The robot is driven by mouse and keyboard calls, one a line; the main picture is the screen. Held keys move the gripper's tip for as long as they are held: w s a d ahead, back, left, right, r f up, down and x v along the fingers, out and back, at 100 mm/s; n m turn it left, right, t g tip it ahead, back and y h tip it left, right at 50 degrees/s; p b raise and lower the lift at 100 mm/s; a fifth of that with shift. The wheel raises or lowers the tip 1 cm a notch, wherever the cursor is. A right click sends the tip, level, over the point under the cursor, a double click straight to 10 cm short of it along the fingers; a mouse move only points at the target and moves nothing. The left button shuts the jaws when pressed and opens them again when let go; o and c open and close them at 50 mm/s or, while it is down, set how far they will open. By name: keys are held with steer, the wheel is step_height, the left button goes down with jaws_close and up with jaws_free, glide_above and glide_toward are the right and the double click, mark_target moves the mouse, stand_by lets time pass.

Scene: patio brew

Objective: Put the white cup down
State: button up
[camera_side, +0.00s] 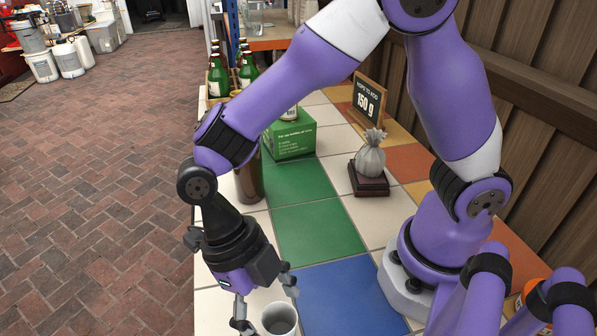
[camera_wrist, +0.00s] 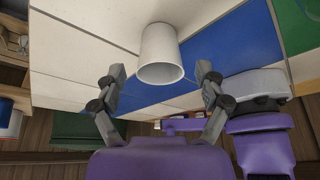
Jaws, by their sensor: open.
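The white cup (camera_side: 281,319) stands upright at the bottom of the side view, on the tiled table beside the blue tile. Its lower part is cut off by the frame edge. My gripper (camera_side: 265,308) is low over the table at the cup, its fingers spread. In the wrist view the white cup (camera_wrist: 160,55) sits beyond and between the fingertips of my gripper (camera_wrist: 160,72). A gap shows on each side of the cup, so the fingers appear not to touch it.
Green bottles (camera_side: 247,70) stand at the far left. The green tile (camera_side: 318,229) is clear. A brown vessel (camera_side: 250,180) is partly hidden behind my arm.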

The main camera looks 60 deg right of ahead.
steer(key=w+d+r+m+t+y, duration=0.1)
steer(key=w+d+r+m, duration=0.1)
steer(key=r+m, duration=0.4)
steer(key=w+d+r+m+t+y, duration=0.1)
steer(key=w+d+r+m+t, duration=0.15)
steer(key=r+m, duration=0.35)
steer(key=d+r+m+t+h, duration=0.1)
steer(key=d+m+t, duration=0.2)
steer(key=d+m, duration=0.4)
steer(key=d+m+t+h, duration=0.1)
steer(key=d+m+t, duration=0.2)
steer(key=m, duration=1.4)
steer(key=d, duration=0.4)
steer(key=shift+s+r+t, duration=0.35)
steer(key=shift+r, duration=0.05)
